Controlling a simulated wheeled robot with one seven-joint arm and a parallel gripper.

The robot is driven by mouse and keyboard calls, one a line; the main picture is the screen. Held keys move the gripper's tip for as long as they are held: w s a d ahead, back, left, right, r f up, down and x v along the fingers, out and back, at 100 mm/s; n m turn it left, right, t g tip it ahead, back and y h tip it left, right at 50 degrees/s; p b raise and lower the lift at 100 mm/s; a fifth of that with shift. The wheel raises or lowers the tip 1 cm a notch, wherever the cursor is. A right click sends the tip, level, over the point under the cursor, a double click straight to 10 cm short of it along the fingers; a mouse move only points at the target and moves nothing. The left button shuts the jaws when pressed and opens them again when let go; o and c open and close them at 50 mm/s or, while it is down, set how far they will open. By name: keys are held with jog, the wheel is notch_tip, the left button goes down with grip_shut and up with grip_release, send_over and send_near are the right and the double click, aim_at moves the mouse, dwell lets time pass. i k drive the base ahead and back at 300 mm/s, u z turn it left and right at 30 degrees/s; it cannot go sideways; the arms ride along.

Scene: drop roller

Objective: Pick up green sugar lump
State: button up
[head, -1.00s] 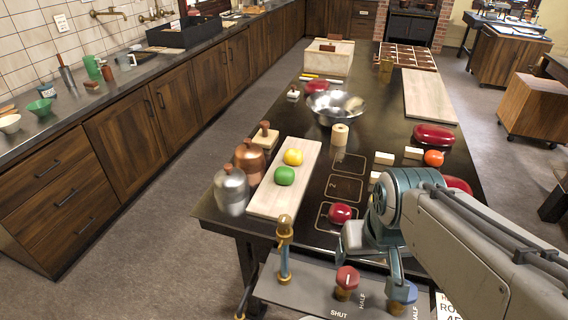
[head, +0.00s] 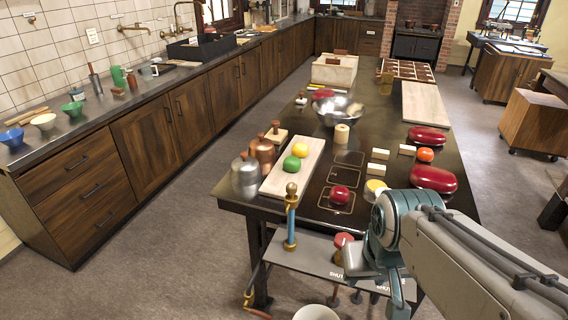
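A rounded green lump (head: 291,163), which I take as the green sugar lump, sits on a pale wooden board (head: 275,184) on the dark table. A yellow lump (head: 300,149) lies just behind it on the same board. My gripper (head: 376,278) hangs at the near right, in front of the table's front edge and well apart from the green lump. Nothing is seen held in it, but the finger gap is not clear from this angle.
Metal canisters (head: 245,176) stand left of the board. A red lump (head: 339,194) lies on a marked square to its right. A brass-topped post (head: 291,215) rises at the front edge. A steel bowl (head: 338,110) stands farther back.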

aim_at(291, 163)
jog(key=u, duration=1.65)
jog(key=i, duration=3.15)
jog(key=z, duration=3.8)
jog(key=i, duration=0.5)
